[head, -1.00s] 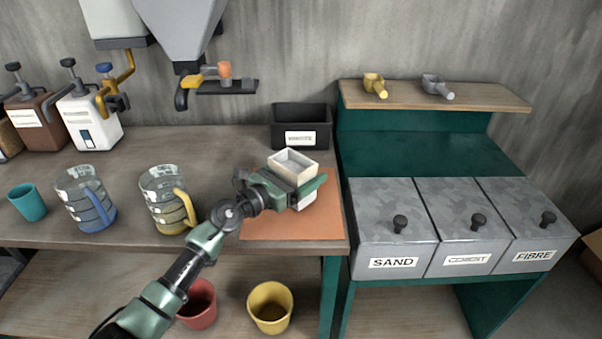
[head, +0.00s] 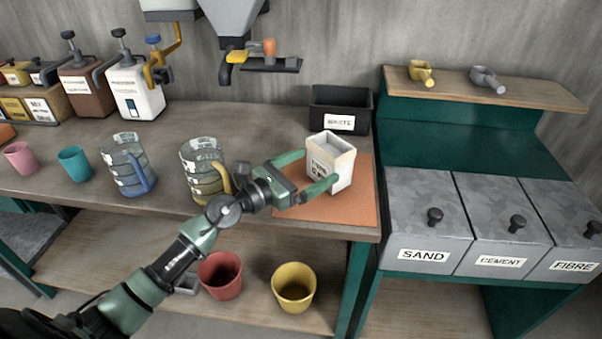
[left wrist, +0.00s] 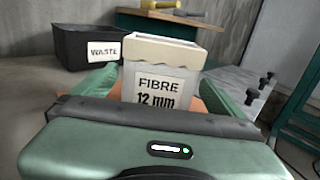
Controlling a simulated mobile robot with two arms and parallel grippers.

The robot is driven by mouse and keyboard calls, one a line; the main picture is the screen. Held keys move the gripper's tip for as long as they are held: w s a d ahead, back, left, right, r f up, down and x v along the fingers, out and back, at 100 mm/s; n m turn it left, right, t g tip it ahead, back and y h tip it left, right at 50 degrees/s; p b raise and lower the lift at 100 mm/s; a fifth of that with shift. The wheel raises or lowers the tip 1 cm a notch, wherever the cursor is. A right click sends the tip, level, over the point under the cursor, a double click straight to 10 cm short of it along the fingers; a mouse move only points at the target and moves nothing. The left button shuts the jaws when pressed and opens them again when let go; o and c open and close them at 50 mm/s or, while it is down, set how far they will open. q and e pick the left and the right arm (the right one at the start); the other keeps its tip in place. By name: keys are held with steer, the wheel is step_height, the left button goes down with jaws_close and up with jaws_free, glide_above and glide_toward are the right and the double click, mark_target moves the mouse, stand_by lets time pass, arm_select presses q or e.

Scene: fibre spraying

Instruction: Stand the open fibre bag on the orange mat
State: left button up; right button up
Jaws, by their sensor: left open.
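The open fibre bag (head: 332,163) is a white, box-shaped bag with an open top. It stands upright on the orange mat (head: 300,203), towards its back part. In the left wrist view the bag (left wrist: 160,85) shows its label, "FIBRE 12 mm". My left gripper (head: 312,172) is open, with its green fingers on either side of the bag. In the left wrist view the fingers are spread and a gap shows at least on the left side. The bag's lower front is hidden behind the gripper body there. My right gripper is not in view.
A black waste bin (head: 340,108) stands just behind the mat. A jug with a yellow handle (head: 205,170) and one with a blue handle (head: 127,165) stand to the left. Sand, cement and fibre bins (head: 428,220) are to the right. The mat's front is clear.

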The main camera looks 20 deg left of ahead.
arm_select(q)
steer(key=shift+v, duration=1.7)
